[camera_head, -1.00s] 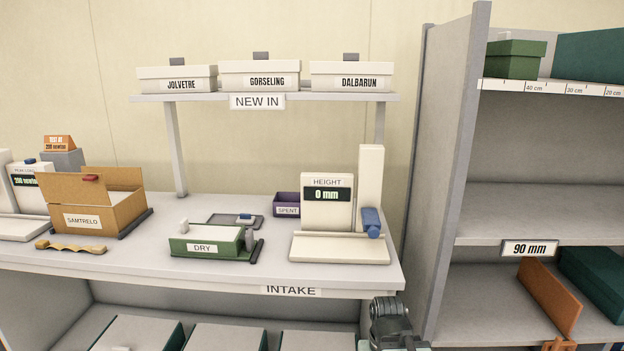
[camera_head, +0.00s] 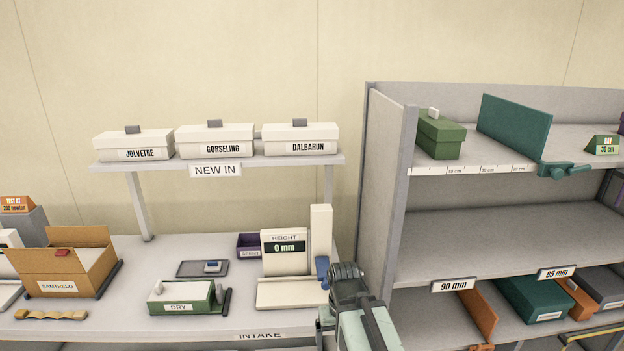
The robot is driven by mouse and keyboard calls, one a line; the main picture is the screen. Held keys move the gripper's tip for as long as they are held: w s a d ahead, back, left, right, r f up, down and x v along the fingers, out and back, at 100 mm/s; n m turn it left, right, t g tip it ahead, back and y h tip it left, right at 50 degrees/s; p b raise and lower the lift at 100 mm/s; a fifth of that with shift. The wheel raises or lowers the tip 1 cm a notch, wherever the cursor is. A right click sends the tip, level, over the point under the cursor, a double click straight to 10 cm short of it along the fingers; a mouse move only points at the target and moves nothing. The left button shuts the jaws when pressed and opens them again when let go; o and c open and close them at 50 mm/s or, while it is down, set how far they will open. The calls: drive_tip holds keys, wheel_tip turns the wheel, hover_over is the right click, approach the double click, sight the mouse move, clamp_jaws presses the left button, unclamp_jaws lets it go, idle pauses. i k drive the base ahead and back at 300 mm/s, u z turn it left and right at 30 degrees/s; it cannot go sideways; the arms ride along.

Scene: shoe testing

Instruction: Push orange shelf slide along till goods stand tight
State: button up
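The orange shelf slide (camera_head: 479,314) is an upright orange panel on the lower shelf of the grey rack, at the lower right. Its lower front end is cut off by the picture's edge. To its right on the same shelf stand a teal box (camera_head: 534,299), an orange box (camera_head: 575,299) and a grey box (camera_head: 602,286). A gap shows between the slide and the teal box. Part of my arm shows at the bottom centre, left of the rack; my gripper is not visible.
The rack's upper shelf (camera_head: 470,168) carries a green box (camera_head: 439,135) and a teal slide (camera_head: 514,127). The middle shelf (camera_head: 510,242) is bare. The intake table (camera_head: 120,320) with its height gauge (camera_head: 284,251) stands left of the rack's side wall (camera_head: 385,190).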

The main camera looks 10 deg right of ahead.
sight(486, 318)
drive_tip(key=z, duration=1.9)
